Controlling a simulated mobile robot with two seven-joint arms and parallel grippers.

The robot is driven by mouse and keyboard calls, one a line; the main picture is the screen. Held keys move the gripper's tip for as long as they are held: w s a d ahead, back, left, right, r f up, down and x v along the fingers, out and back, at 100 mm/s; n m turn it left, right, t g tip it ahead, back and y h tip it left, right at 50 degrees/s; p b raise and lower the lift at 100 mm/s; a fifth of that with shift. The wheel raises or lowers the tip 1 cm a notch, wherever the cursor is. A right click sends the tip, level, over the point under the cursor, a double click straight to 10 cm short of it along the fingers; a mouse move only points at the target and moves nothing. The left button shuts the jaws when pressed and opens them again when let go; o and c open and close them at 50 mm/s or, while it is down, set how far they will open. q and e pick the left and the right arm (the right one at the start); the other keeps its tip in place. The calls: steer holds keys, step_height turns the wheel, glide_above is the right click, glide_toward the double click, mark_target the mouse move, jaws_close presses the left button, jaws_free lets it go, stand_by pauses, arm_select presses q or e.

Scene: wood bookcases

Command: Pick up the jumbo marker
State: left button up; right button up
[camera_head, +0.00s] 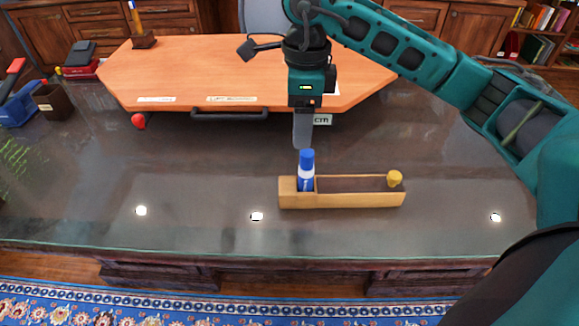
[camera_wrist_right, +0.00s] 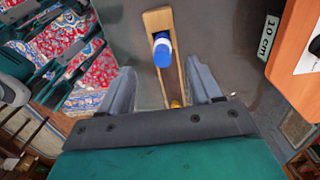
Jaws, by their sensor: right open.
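The jumbo marker (camera_head: 306,171), blue and white with a blue cap, stands upright in the left end of a long, narrow wooden tray (camera_head: 345,201) on the dark glossy table. My right gripper (camera_head: 303,130) points down just above and behind the marker, with its fingers apart and nothing between them. In the right wrist view the marker (camera_wrist_right: 161,50) sits ahead of the open fingers of my right gripper (camera_wrist_right: 163,80), in the wooden tray (camera_wrist_right: 158,20). The marker's lower part is hidden by the tray wall. My left gripper is not in view.
A yellow-topped item (camera_head: 394,178) is at the tray's right end. An orange board (camera_head: 230,75) with a black handle lies behind. A red ball (camera_head: 138,121), brown cup (camera_head: 52,101) and blue bin (camera_head: 18,105) are at left.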

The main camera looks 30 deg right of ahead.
mark_target(304, 151)
steer(key=shift+w+d+f, duration=0.15)
steer(key=shift+d, duration=0.15)
step_height(304, 151, down, 7)
steer(key=shift+f+b, duration=0.1)
steer(key=shift+b, duration=0.2)
steer(key=f, duration=0.2)
steer(key=s+f, duration=0.1)
steer(key=f, duration=0.1)
steer(key=shift+d, duration=0.2)
steer(key=shift+f, duration=0.55)
steer(key=c, duration=1.1)
